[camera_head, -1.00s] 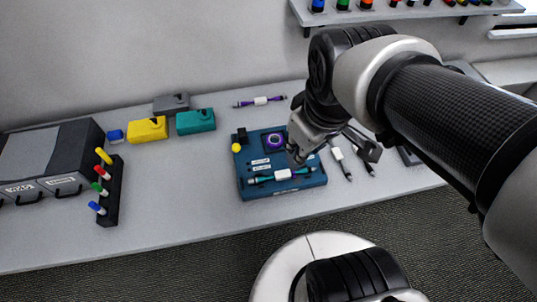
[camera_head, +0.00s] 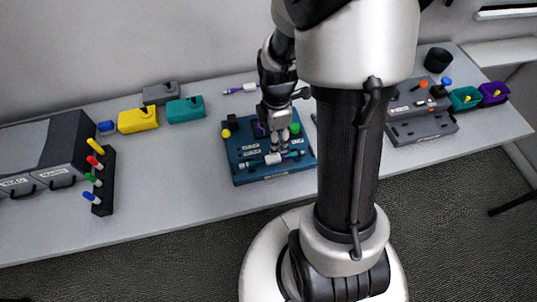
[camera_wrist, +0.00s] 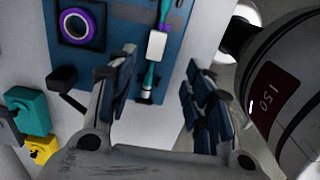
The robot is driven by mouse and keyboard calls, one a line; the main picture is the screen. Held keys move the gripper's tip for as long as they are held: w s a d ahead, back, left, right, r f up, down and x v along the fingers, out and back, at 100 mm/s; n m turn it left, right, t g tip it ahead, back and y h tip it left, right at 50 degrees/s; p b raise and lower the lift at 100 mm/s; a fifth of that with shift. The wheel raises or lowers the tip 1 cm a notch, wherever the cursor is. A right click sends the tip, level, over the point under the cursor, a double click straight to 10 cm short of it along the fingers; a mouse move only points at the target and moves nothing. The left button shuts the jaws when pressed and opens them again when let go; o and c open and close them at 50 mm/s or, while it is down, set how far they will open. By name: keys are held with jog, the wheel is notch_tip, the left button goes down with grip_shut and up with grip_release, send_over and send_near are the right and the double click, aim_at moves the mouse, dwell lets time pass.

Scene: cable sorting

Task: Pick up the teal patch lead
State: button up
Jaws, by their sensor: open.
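The teal patch lead (camera_head: 273,159) lies along the front of a blue board (camera_head: 245,174). It has a white label sleeve in its middle and dark ends. In the wrist view the lead (camera_wrist: 157,44) runs up and down the board, its white sleeve above the jaw gap and its lower end between the fingers. My gripper (camera_head: 277,146) points down over the lead in the head view. In the wrist view my gripper (camera_wrist: 158,86) is open, with a finger on each side of the lead. I cannot tell the exact height left above it.
A purple ring (camera_wrist: 77,26) sits on the board beside the lead. A yellow box (camera_head: 138,119), a teal box (camera_head: 186,109) and a purple lead (camera_head: 241,89) lie behind. A grey tray (camera_head: 425,128) stands right. Bare table lies left of the board.

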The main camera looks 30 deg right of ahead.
jog(key=b, duration=0.1)
send_over(273, 157)
jog(key=f, duration=0.5)
jog(key=shift+s+f, duration=0.25)
jog(key=shift+s, duration=0.15)
jog(key=shift+w+f+b, duration=0.2)
jog(key=shift+f+b, duration=0.4)
jog(key=shift+f, duration=0.8)
jog(key=shift+w+f+b, duration=0.15)
jog(key=shift+f+b, duration=0.4)
jog(key=shift+f, duration=0.8)
jog(key=shift+r, duration=0.1)
grip_shut()
